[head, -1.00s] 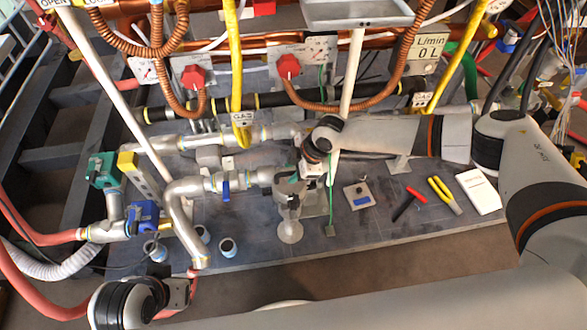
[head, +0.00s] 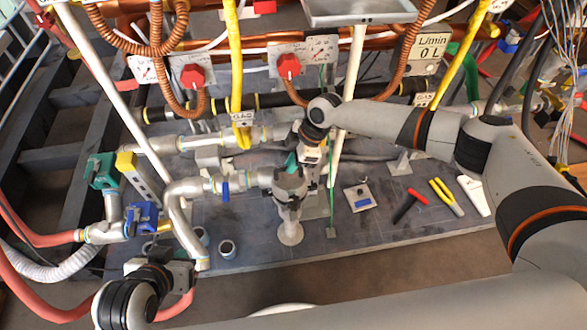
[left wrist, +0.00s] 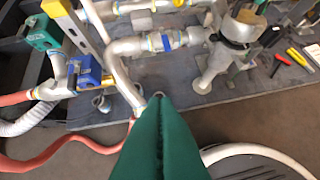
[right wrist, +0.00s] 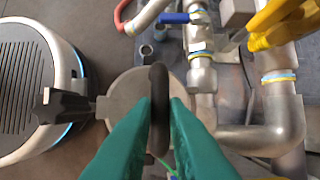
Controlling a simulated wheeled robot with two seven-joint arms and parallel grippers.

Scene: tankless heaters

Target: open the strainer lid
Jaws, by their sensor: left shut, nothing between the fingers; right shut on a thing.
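The grey metal strainer (head: 290,208) stands upright on the dark panel in the head view. Its top also shows in the left wrist view (left wrist: 243,25). In the right wrist view the round grey strainer lid (right wrist: 122,97) lies beneath my right gripper (right wrist: 158,110). The green fingers are shut on a black upright handle (right wrist: 159,80) over the lid's middle. A black star knob (right wrist: 62,105) sits at the lid's edge. The fingers hide part of the lid, and I cannot tell whether it sits flush. My left gripper (left wrist: 160,100) is shut and empty, away from the strainer.
A pipe with a blue valve handle (head: 225,191) joins the strainer from the left. A white pole (head: 346,100) rises just behind it. Red pliers (head: 408,205) and yellow pliers (head: 446,197) lie to the right.

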